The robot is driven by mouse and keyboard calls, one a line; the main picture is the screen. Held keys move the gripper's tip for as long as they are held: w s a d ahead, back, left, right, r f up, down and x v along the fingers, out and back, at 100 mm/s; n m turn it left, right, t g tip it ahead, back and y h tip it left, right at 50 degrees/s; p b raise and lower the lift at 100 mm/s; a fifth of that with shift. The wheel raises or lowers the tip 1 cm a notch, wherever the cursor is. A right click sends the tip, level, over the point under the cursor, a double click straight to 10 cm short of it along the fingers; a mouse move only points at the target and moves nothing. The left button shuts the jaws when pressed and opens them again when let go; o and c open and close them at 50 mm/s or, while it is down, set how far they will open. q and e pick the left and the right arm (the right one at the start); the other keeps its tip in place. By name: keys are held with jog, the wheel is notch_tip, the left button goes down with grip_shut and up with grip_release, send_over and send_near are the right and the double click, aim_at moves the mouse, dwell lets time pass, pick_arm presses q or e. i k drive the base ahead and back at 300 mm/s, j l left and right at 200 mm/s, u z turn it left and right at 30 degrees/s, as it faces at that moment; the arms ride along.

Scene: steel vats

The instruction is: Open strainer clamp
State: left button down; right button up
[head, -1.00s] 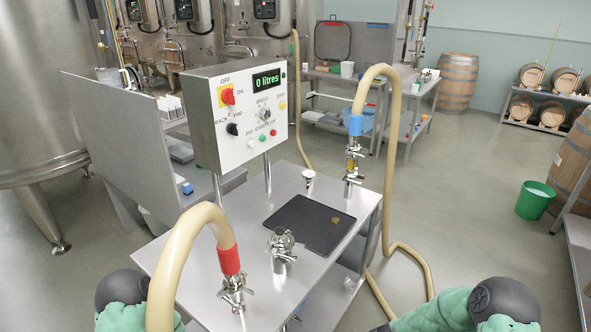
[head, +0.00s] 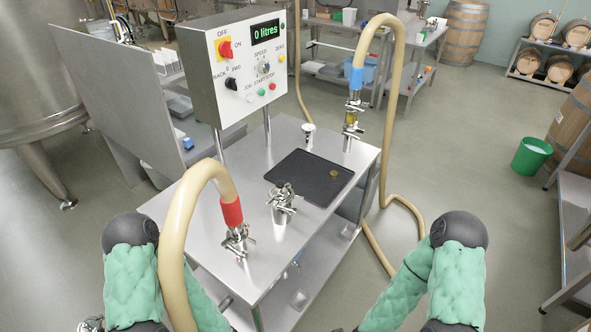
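A steel pump table (head: 240,250) stands in front of me. A short steel fitting with a clamp and wing nut (head: 282,203), which looks like the strainer, stands upright near its middle. I cannot tell whether its clamp is open. A second clamped fitting (head: 238,240) under a red hose cuff (head: 231,212) stands at the front left. A third fitting with a yellowish sight section (head: 351,122) stands at the back right under a blue cuff (head: 357,79). My green-padded arms show at both lower sides, apart from the fittings. Neither gripper's fingers are in view.
A black mat (head: 308,177) with a small brownish disc (head: 334,173) lies beside the middle fitting. A control box (head: 240,65) reading "0 litres" rises behind. A beige hose (head: 178,225) arches across the left front; another (head: 390,150) hangs at the right.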

aim_at(282, 201)
jog(key=i+l, duration=0.15)
jog(key=l, duration=0.15)
jog(key=i+l+z, duration=0.1)
jog(key=l, duration=0.2)
jog(key=i+l, duration=0.15)
jog(key=i+l+z, duration=0.1)
jog(key=i+l, duration=0.1)
jog(key=i, duration=0.1)
